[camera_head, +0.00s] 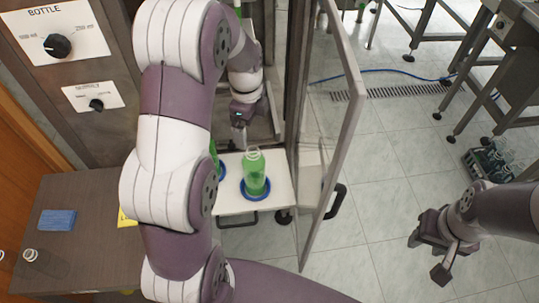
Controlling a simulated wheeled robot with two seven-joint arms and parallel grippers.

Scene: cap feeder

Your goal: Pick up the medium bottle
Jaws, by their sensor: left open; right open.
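A green bottle (256,176) with a clear neck stands upright in a blue ring on a white platform (278,196) inside the machine opening. A second green bottle (214,158) stands to its left, mostly hidden by my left arm. I cannot tell which is the medium one. My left gripper (239,138) points down above and behind the visible bottle, apart from it; it is open, with its fingers small and partly unclear. My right gripper (428,258) is open and empty over the floor at the right.
An open framed door (333,140) stands right of the platform. A panel with a BOTTLE knob (58,45) is at upper left. A brown table (95,205) holds a blue cloth (57,220) and a dark clear bottle (45,262). A crate (485,170) of bottles sits far right.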

